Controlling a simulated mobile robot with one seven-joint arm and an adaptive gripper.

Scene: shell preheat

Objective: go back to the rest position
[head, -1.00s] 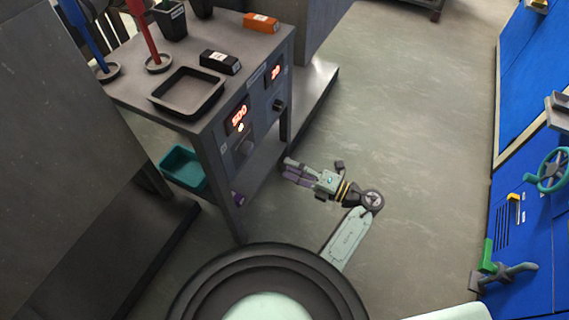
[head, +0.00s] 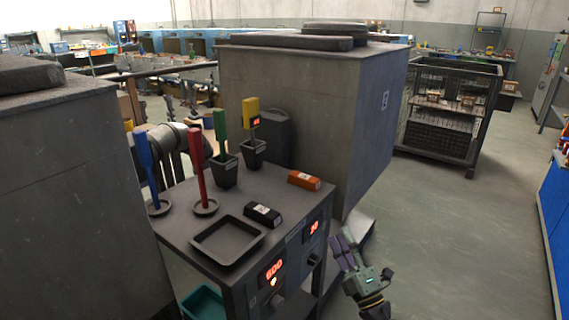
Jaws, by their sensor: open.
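My gripper (head: 347,250) is at the lower middle right of the head view, to the right of the metal side table (head: 180,225). Its fingers point up and to the left, and they are apart with nothing seen between them. It is clear of the table top and of the things on it. Part of my wrist shows below it at the bottom edge. The rest of my arm is out of the picture.
The table holds a black tray (head: 203,243), a black block (head: 263,214), an orange block (head: 304,180), blue (head: 145,160) and red (head: 197,160) tools on dishes, and green (head: 220,125) and yellow (head: 251,111) tools in pots. A large grey furnace (head: 290,110) stands behind. Floor at right is clear.

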